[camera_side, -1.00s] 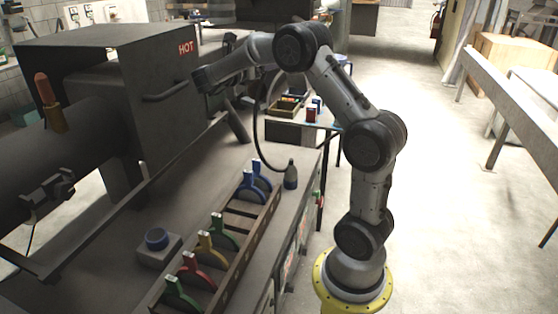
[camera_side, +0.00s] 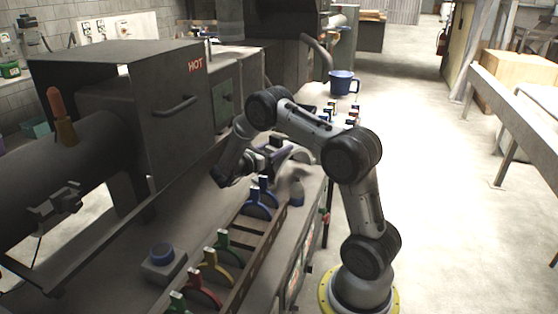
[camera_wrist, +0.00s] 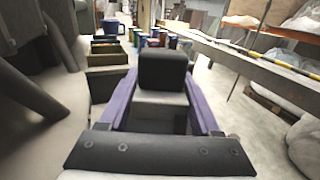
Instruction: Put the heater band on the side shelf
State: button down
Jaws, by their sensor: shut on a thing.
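My gripper (camera_side: 268,157) is low over the bench in the side view, left of my arm's elbow. The exact contact is hard to make out. The side shelf (camera_wrist: 104,70) lies ahead in the wrist view, partly hidden in the side view by my arm.
A blue mug (camera_side: 343,82) and several small coloured containers (camera_side: 330,112) stand on and around the shelf. The dark machine hood marked HOT (camera_side: 150,110) stands left.

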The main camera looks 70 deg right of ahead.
jog(key=shift+f, duration=1.9)
jog(key=shift+c, duration=0.4)
grip_release()
jog(key=shift+f, duration=0.25)
jog(key=shift+r, duration=0.15)
jog(key=v, duration=1.2)
